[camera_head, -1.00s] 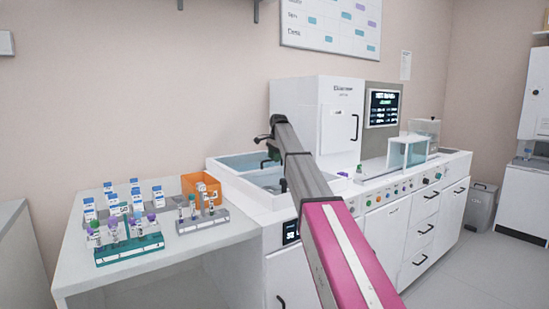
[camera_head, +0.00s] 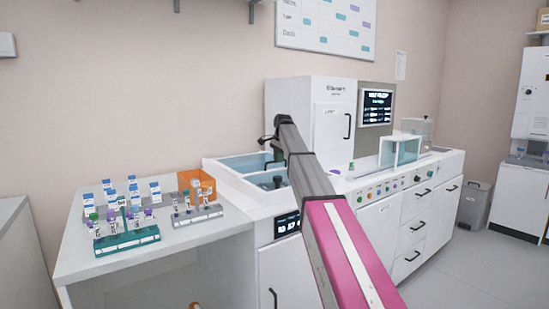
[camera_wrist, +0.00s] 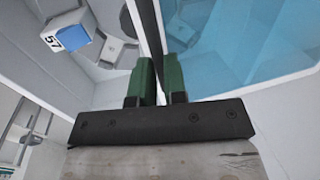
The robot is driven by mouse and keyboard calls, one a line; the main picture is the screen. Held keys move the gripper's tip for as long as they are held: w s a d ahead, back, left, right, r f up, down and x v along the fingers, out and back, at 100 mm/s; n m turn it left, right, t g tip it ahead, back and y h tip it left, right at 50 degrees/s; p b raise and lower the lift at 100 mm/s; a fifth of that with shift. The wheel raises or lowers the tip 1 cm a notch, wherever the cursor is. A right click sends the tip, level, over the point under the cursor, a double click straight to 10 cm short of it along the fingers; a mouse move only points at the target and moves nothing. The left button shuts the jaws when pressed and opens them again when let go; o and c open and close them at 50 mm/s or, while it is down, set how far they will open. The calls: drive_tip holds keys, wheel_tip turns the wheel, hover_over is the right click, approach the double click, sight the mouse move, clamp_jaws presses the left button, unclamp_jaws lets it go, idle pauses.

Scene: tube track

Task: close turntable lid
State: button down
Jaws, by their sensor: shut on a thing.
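The turntable lid is a clear blue panel (camera_head: 248,162) standing tilted up at the back of the white analyzer's well in the head view. In the wrist view the blue lid (camera_wrist: 245,45) fills the upper right, with a dark bar (camera_wrist: 149,28) along its left side. My gripper (camera_wrist: 158,72) has green fingers on either side of this bar, shut on it. Whether the bar is the lid's handle or edge is unclear. In the head view the fingers are mostly hidden behind my arm. The turntable well (camera_wrist: 85,35) shows at the upper left of the wrist view.
Tube racks (camera_head: 125,238) and an orange box (camera_head: 197,186) stand on the left bench. A clear cover (camera_head: 399,151) stands on the analyzer at right. Open floor lies to the right.

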drive_tip(key=s+d, duration=0.3)
drive_tip(key=s, duration=0.3)
drive_tip(key=s+d, duration=0.4)
drive_tip(key=s, duration=0.2)
drive_tip(key=s+d, duration=0.3)
drive_tip(key=s, duration=0.3)
drive_tip(key=shift+d, duration=0.2)
drive_tip(key=c, duration=1.2)
unclamp_jaws()
drive_tip(key=shift+o, duration=0.2)
wheel_tip(320, 180, up, 11)
drive_tip(key=s+d, duration=0.1)
drive_tip(key=s, duration=0.1)
drive_tip(key=shift+f, duration=0.2)
drive_tip(key=shift+d, duration=0.1)
